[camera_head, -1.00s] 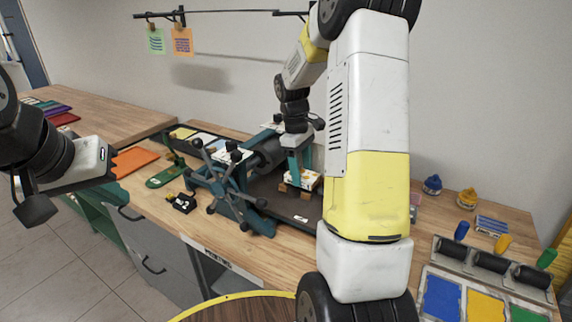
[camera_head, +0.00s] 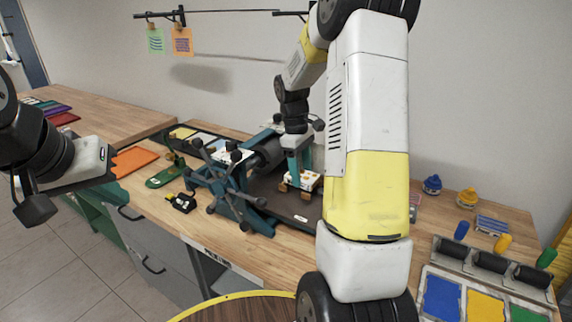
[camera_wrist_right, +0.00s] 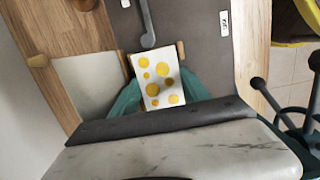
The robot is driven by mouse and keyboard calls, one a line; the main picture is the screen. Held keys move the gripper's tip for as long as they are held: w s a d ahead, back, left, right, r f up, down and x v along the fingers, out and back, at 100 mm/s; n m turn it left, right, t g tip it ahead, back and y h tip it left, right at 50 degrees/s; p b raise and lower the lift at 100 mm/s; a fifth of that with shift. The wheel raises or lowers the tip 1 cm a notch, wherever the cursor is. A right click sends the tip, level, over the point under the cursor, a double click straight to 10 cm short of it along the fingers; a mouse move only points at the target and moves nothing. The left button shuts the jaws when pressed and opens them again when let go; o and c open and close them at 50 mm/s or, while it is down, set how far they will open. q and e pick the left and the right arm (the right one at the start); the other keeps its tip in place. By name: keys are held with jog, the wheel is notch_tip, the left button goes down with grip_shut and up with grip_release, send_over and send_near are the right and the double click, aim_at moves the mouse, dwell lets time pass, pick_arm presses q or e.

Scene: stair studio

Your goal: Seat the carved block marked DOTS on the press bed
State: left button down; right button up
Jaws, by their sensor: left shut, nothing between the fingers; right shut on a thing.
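The carved block (camera_head: 309,181) is white with yellow dots. In the right wrist view its dotted face (camera_wrist_right: 158,78) lies between two small wooden pieces (camera_wrist_right: 181,50). My right gripper (camera_head: 299,163) is shut on the block, over the dark press bed (camera_head: 268,190), to the right of the press roller. The block is low at the bed; I cannot tell whether it touches it. The bed also shows in the right wrist view (camera_wrist_right: 203,45). My left gripper (camera_head: 98,180) is shut and empty at the left, away from the press.
The teal press (camera_head: 237,200) with its spoked wheel stands left of the block. My right arm hides part of the bench. Ink trays (camera_head: 485,298) and rollers are at the right. An orange sheet (camera_head: 134,161) lies at the left. Prints hang on the wall.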

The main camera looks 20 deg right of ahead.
jog(key=shift+f, duration=1.1)
dwell(0.3)
jog(key=o, duration=1.5)
jog(key=shift+r, duration=0.1)
jog(key=shift+r, duration=3.95)
